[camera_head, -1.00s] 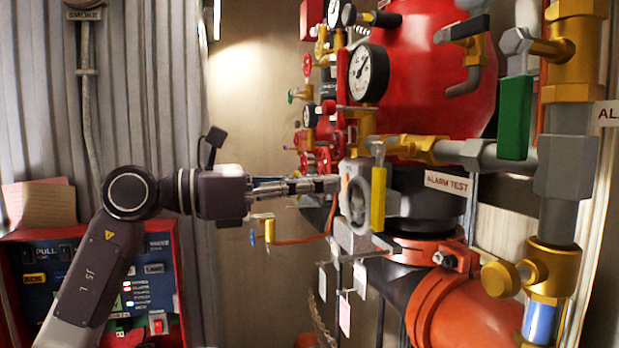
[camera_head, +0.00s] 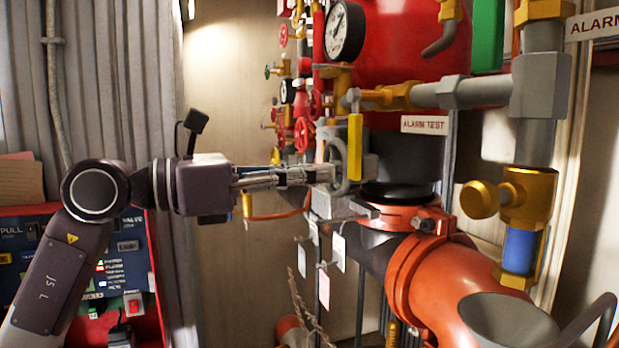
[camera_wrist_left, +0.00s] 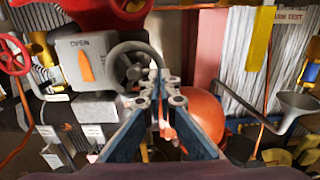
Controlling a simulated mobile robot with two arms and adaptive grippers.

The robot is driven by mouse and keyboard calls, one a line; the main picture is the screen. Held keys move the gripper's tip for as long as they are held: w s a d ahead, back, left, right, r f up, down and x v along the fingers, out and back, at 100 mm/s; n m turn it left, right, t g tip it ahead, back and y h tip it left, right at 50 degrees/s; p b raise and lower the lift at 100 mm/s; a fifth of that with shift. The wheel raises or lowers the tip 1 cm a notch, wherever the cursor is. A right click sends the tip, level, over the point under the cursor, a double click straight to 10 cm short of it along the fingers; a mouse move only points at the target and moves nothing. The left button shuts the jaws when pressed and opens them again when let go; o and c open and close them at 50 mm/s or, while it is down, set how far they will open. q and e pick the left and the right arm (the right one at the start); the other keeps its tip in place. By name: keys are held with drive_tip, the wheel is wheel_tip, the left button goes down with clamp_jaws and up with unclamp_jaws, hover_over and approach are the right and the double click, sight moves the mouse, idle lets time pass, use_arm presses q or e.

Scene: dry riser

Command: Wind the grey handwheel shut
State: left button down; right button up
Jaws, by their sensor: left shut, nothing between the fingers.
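The grey handwheel (camera_head: 343,165) shows nearly edge-on in the head view, in front of the grey valve body. In the left wrist view its dark rim (camera_wrist_left: 111,62) and hub are clear, beside a grey housing (camera_wrist_left: 85,65) marked OPEN with an orange pointer. My left gripper (camera_head: 322,174) reaches in from the left, its fingertips at the wheel. In the left wrist view the closed fingers (camera_wrist_left: 160,85) hold nothing and overlap the wheel's lower right rim. I cannot tell whether they touch it. My right gripper is not in view.
A yellow lever (camera_head: 355,148) stands close right of the wheel. A large orange pipe (camera_head: 450,275) and a grey funnel (camera_head: 510,322) lie below right. Red handwheels (camera_head: 301,134) and a pressure gauge (camera_head: 345,31) are behind and above. Tags (camera_head: 338,250) hang below.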

use_arm(q)
drive_tip(key=shift+x, duration=0.85)
idle(0.5)
drive_tip(key=shift+r+p, duration=0.1)
drive_tip(key=shift+p, duration=0.2)
